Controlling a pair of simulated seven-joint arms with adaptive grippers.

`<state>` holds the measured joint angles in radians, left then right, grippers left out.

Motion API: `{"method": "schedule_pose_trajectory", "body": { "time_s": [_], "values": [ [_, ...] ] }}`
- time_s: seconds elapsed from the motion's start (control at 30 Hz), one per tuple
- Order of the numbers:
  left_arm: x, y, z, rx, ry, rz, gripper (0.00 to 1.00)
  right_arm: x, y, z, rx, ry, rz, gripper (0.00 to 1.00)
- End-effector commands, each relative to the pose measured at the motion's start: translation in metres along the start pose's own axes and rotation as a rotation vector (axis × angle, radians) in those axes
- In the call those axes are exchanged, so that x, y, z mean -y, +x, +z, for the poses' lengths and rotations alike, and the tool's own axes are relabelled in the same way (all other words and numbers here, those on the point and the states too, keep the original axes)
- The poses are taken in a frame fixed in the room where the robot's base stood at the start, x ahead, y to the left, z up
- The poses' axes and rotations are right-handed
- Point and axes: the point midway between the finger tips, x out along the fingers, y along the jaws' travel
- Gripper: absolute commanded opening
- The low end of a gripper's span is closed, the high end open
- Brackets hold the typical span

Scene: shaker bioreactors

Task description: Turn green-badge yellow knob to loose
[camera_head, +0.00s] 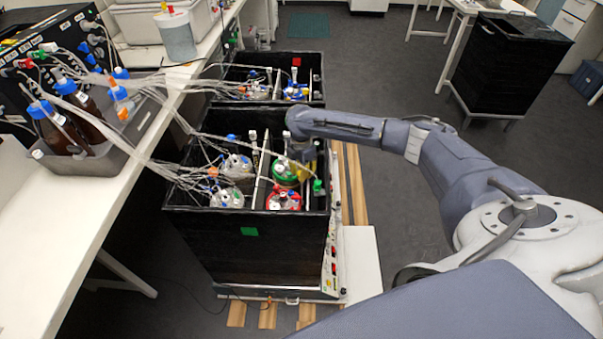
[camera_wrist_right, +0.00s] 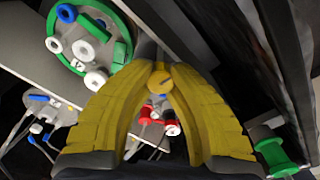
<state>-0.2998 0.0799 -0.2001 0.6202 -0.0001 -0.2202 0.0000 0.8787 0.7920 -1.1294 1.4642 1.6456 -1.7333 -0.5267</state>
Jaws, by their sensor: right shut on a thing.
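The black shaker box (camera_head: 245,250) with a green square badge (camera_head: 249,231) on its front wall stands in the middle of the head view. My right gripper (camera_head: 302,153) reaches into its right side from above. In the wrist view the yellow fingers of my right gripper (camera_wrist_right: 158,85) close around the small round yellow knob (camera_wrist_right: 160,82), which has a dark slot across its face. The knob is hidden by the gripper in the head view. I cannot tell its turn angle. My left gripper is out of view.
Inside the box, a green-ringed vessel (camera_head: 284,173) and a red-ringed vessel (camera_head: 284,200) stand close to the gripper. A green fitting (camera_head: 318,186) sits at the right wall. Tubes run to the bench (camera_head: 90,205) on the left. A second black box (camera_head: 305,67) stands behind.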

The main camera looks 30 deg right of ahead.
Motion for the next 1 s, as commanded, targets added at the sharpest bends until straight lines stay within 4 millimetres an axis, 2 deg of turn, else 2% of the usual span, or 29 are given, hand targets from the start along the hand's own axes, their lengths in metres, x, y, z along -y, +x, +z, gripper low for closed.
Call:
{"method": "schedule_pose_trajectory", "body": {
  "time_s": [0.03, 0.83, 0.87, 1.0],
  "values": [
    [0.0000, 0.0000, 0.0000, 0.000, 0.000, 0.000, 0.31, -0.0005, -0.0001, -0.0065, -0.012, -0.004, 0.001, 0.00],
    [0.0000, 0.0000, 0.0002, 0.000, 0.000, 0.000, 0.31, -0.0002, 0.0003, -0.0069, -0.012, -0.005, 0.000, 0.00],
    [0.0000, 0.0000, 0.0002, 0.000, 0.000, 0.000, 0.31, -0.0001, 0.0003, -0.0068, -0.012, -0.005, 0.000, 0.21],
    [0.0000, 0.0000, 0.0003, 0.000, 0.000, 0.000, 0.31, 0.0000, 0.0003, -0.0047, -0.008, -0.003, 0.000, 0.37]
  ]
}}
